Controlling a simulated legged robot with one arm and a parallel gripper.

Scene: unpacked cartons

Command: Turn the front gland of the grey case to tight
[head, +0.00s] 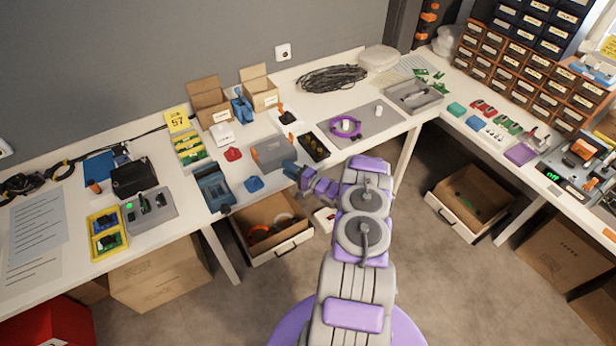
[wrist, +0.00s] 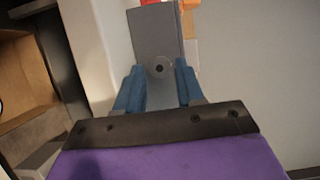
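The grey case (head: 272,152) stands near the front edge of the left bench in the head view. In the wrist view the grey case (wrist: 155,30) is straight ahead of my gripper (wrist: 159,82). A small dark round fitting, apparently the front gland (wrist: 159,68), shows on its near face, between the two blue fingers. The fingers are apart, with a gap between each and the gland. In the head view my gripper (head: 292,170) is at the case's front right corner. The gland is hidden there, and its turn position cannot be read.
A blue open case (head: 213,187) and a blue part (head: 254,183) lie left of the gripper. A black tray (head: 313,147) stands right of the grey case.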

